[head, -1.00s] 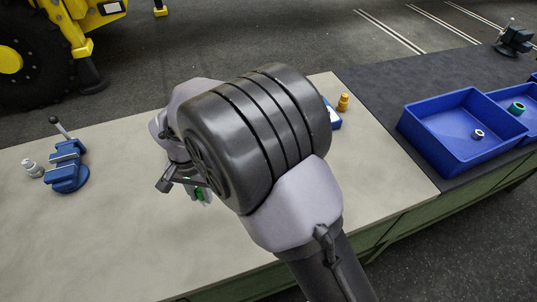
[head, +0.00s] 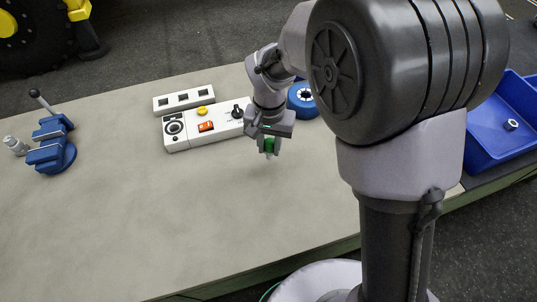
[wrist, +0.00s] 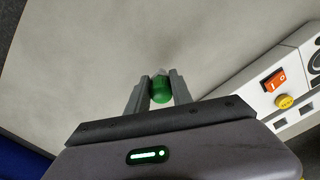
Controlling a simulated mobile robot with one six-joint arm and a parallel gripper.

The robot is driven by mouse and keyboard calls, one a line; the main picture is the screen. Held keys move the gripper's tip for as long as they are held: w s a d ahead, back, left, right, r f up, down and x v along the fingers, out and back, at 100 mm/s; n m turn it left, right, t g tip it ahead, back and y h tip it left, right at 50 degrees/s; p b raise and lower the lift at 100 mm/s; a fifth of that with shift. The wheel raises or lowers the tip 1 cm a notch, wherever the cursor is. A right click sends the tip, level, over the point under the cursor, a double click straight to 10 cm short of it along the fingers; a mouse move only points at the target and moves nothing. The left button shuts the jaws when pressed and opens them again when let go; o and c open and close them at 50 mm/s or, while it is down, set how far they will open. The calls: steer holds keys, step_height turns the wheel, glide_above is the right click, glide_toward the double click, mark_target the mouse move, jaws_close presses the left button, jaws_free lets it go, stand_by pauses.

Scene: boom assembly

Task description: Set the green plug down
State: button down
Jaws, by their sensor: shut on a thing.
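The green plug (wrist: 161,90) is between the two fingers of my gripper (wrist: 160,88) in the wrist view, with a pale tip at its far end. My gripper is shut on it. In the head view, the green plug (head: 270,146) shows between the fingers of my gripper (head: 269,148), which points down over the bench. It is just right of and in front of the white control box. The plug looks to be a little above the bench top, but the exact gap cannot be told.
The white control box (head: 185,140) has an orange switch and yellow button. A white strip with square holes (head: 183,103) lies behind it. A blue round part (head: 302,98) is near my arm. A blue vise (head: 50,145) stands left, a blue bin (head: 490,150) right. The front bench (head: 150,220) is clear.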

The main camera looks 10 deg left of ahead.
mark_target(269, 151)
step_height(269, 151, down, 4)
steer(key=shift+r+b, duration=0.1)
steer(key=shift+b, duration=0.8)
steer(key=shift+r, duration=0.15)
steer(key=c, duration=1.6)
jaws_free()
steer(key=shift+f, duration=0.2)
steer(key=o, duration=0.5)
steer(key=shift+a+r, duration=0.1)
steer(key=shift+r, duration=0.05)
